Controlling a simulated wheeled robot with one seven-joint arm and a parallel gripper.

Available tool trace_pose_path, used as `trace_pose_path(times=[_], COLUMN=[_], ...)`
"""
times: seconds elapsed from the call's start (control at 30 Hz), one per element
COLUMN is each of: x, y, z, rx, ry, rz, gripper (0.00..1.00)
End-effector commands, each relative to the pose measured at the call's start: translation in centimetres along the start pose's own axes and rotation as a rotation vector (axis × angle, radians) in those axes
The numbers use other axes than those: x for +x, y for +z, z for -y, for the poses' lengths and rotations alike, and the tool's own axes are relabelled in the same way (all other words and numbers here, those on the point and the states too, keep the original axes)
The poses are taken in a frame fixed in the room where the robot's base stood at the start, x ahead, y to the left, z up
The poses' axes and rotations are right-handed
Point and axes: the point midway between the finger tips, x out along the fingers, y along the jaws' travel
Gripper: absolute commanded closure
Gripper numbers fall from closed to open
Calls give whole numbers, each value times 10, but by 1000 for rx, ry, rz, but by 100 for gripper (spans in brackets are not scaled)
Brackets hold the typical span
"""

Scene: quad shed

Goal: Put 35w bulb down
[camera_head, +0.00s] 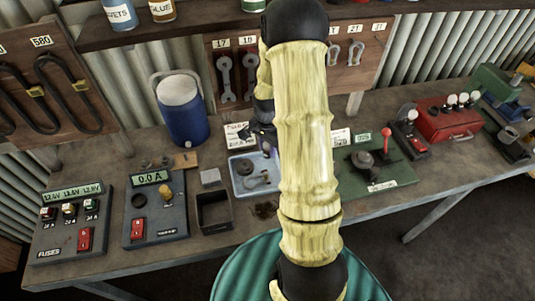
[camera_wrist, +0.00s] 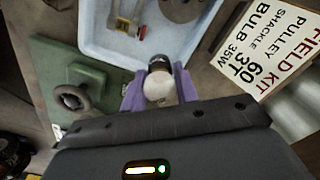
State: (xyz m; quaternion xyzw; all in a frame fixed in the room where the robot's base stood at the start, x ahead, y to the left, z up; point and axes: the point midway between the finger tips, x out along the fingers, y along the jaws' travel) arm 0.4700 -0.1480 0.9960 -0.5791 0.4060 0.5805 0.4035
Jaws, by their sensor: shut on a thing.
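My gripper (camera_wrist: 159,72) has purple fingers shut on a small bulb (camera_wrist: 158,90) with a pale round glass end and a dark metal base. The base points toward the light blue tray (camera_wrist: 95,42), over or close to its near edge; the exact height cannot be told. In the head view my gripper (camera_head: 266,140) is partly hidden behind my arm, above the tray (camera_head: 233,172). The bulb cannot be made out there. The tray holds a grey round part (camera_wrist: 182,8) and a metal piece with a yellow and red end (camera_wrist: 133,22).
A field kit card (camera_wrist: 268,45) listing pulley, shackle and bulb 35W stands beside the tray. A green board (camera_wrist: 75,75) with a round part lies on the other side. A blue cooler (camera_head: 182,115), an open dark box (camera_head: 213,212) and a meter box (camera_head: 155,212) are left.

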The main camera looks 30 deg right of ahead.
Motion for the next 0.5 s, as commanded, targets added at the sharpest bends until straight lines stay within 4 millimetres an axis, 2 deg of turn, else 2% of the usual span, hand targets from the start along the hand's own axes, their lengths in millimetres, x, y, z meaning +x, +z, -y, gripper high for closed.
trace_pose_path(times=[0.17,0.4,0.5], x=[6,35,41], y=[0,-2,-2], z=[0,-2,-2], rx=[0,6,5], ry=[1,3,0], rz=[1,3,1], gripper=[93,93,93])
